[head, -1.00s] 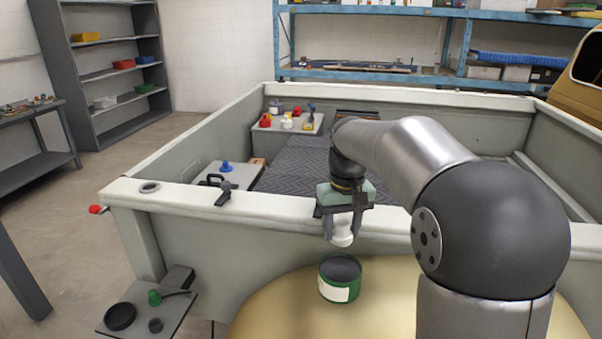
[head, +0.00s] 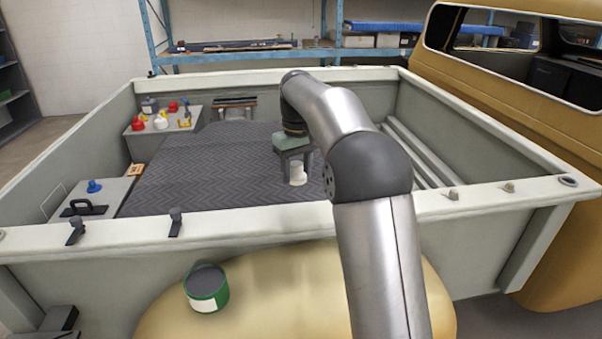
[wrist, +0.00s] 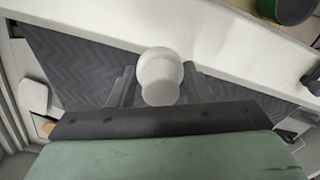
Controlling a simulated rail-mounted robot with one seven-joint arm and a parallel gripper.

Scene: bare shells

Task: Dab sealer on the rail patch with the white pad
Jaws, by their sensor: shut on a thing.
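My gripper (head: 295,168) is shut on the white pad (head: 298,174), a white, rounded piece pointing down. It is in front of the dark ribbed bed mat and beyond the near rail (head: 300,222); its exact height is hard to tell. In the wrist view the white pad (wrist: 159,75) sits between the two fingers (wrist: 160,88), with the pale rail behind it. A green can (head: 206,288) with a white label and dark grey top stands on the tan fender. It also shows at the top right of the wrist view (wrist: 291,9). I cannot make out a distinct patch on the rail.
The near rail carries black latches (head: 175,222) at left and small brown knobs (head: 453,194) at right. A grey box (head: 135,133) with red, white and yellow items stands in the bed's far left corner. The ribbed mat (head: 220,170) is largely clear.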

